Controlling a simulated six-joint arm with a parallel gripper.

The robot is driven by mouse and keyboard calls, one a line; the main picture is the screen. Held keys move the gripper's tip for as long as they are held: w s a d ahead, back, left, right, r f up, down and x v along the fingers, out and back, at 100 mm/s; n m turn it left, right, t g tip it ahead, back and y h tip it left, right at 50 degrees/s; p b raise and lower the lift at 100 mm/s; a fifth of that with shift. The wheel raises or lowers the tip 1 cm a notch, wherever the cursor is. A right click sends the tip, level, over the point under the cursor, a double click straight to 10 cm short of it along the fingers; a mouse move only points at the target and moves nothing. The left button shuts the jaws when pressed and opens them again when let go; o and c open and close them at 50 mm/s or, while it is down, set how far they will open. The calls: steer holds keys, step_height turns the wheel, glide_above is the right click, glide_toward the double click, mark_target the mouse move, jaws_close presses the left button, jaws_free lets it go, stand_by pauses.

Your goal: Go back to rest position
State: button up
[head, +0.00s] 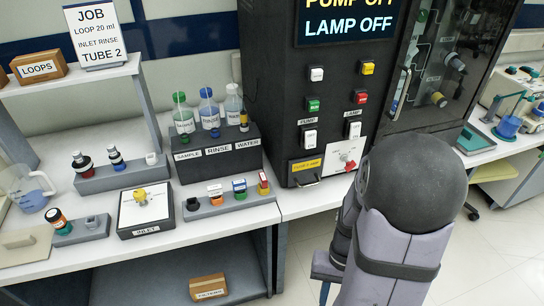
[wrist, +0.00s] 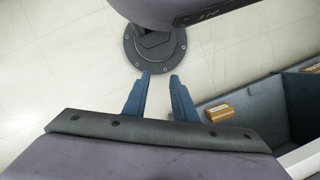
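My gripper (wrist: 160,76) shows in the wrist view with its two blue fingers apart and nothing between them. It points over the pale floor, towards the round dark foot of my own base. In the head view my arm stands folded at the lower right, in front of the black machine (head: 318,100). The fingers are mostly hidden behind the arm there. The gripper touches nothing that I can see.
The white bench (head: 190,262) on the left carries bottles (head: 208,110), a rack of caps (head: 228,205) and an inlet plate (head: 145,210). A cardboard box (head: 207,287) sits on the lower shelf and also shows in the wrist view (wrist: 224,103). Open floor lies around the arm.

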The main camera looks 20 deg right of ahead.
steer(key=w+a+r+n+t+h+p, duration=0.1)
steer(key=w+a+r+n+t+p, duration=0.2)
steer(key=r, duration=0.7)
steer(key=shift+w+a+n+h, duration=0.4)
steer(key=shift+w+a+n, duration=1)
steer(key=shift+w+a, duration=1)
steer(key=shift+s+a+r, duration=0.15)
steer(key=shift+s+a, duration=0.2)
